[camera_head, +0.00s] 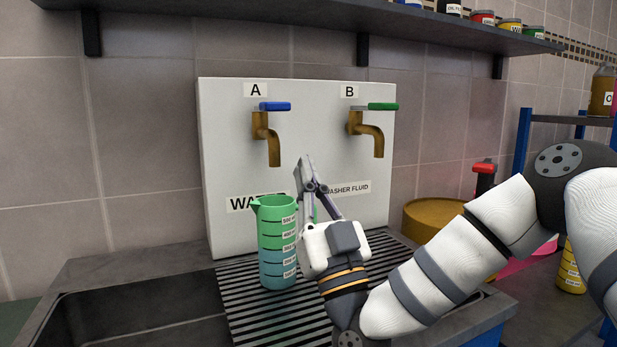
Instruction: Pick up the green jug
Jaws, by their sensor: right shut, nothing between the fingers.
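The green jug (277,245) stands upright on the black slatted drain grate (257,318), in front of the white tap panel. It has white level labels down its right side, and its lower part looks bluish. My right gripper (305,165) is just to the right of the jug, with its fingers pointing up and rising above the jug's rim. The fingers are shut with nothing between them. The gripper's body overlaps the jug's right edge in the picture; I cannot tell whether they touch. My left gripper is not in view.
The white panel (225,150) carries tap A (266,138) with a blue handle and tap B (366,132) with a green handle, above the grate. A dark sink basin (130,315) is at left. A brown round container (432,220) stands behind my right arm. A shelf (330,22) runs above.

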